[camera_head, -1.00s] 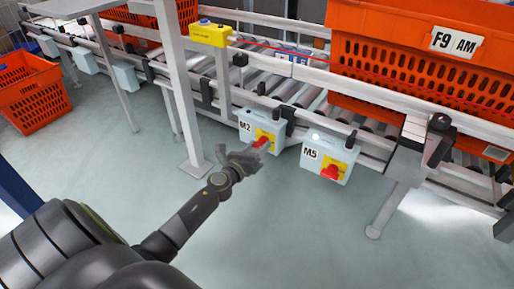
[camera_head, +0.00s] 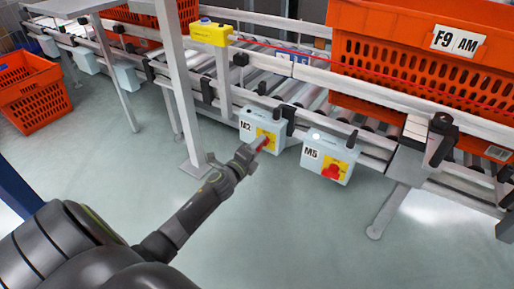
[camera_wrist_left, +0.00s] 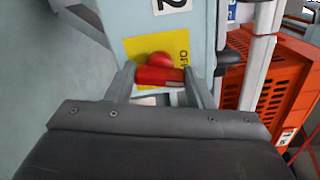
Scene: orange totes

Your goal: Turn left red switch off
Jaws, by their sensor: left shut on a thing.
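The left red switch (camera_wrist_left: 158,76) sits on a yellow plate (camera_wrist_left: 188,48) on the grey box marked M2 (camera_head: 251,118). My left gripper (camera_wrist_left: 160,86) is shut on the red switch's handle, with one finger on each side, in the left wrist view. In the head view my left gripper (camera_head: 256,148) reaches the M2 box from the lower left and partly hides the switch. A second red switch (camera_head: 333,171) is on the box marked M5 (camera_head: 313,157), to the right. My right gripper is not in view.
A roller conveyor (camera_head: 300,92) runs behind the boxes, with a large orange tote (camera_head: 400,66) labelled F9 AM on it. A metal post (camera_head: 178,80) stands left of M2. Another orange tote (camera_head: 30,95) is on the floor at left. Floor in front is clear.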

